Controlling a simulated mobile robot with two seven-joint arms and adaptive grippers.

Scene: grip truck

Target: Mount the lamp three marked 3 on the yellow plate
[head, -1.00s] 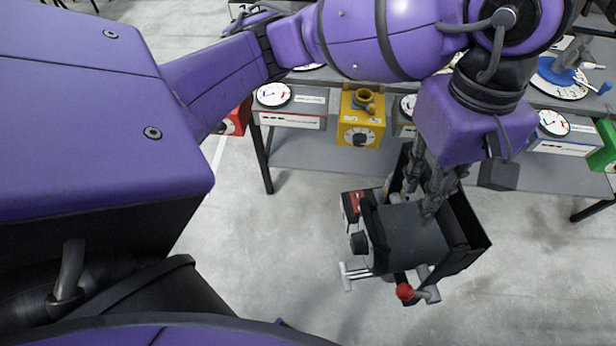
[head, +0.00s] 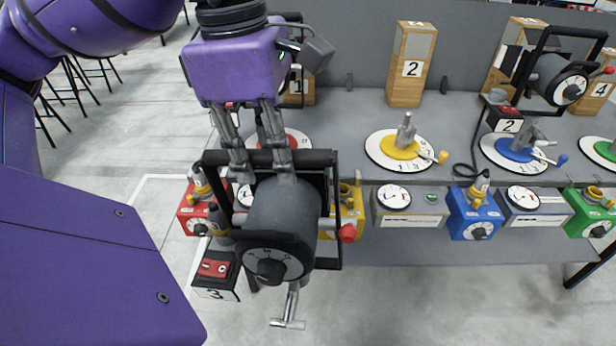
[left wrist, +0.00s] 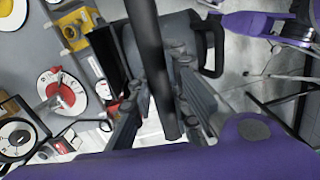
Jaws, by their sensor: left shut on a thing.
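The lamp marked 3 (head: 282,215) is a grey drum with a black frame, a dial on its end and a red knob. Its switch box (head: 215,275) carries the 3. My left gripper (head: 262,170) is shut on the lamp's black top bar; the bar also shows between its fingers (left wrist: 160,115) in the left wrist view. The lamp hangs in front of the table edge, left of the yellow plate. The yellow plate (head: 400,153), on a white marked disc with an upright grey post, stands empty on the table. My right gripper is not in view.
The red plate (head: 298,142) is partly hidden behind the lamp. Lamp 2 (head: 555,80) is above the blue plate (head: 515,150). Wooden blocks, one marked 2 (head: 412,65), stand at the back. Coloured boxes, including a blue one (head: 473,213), line the front edge.

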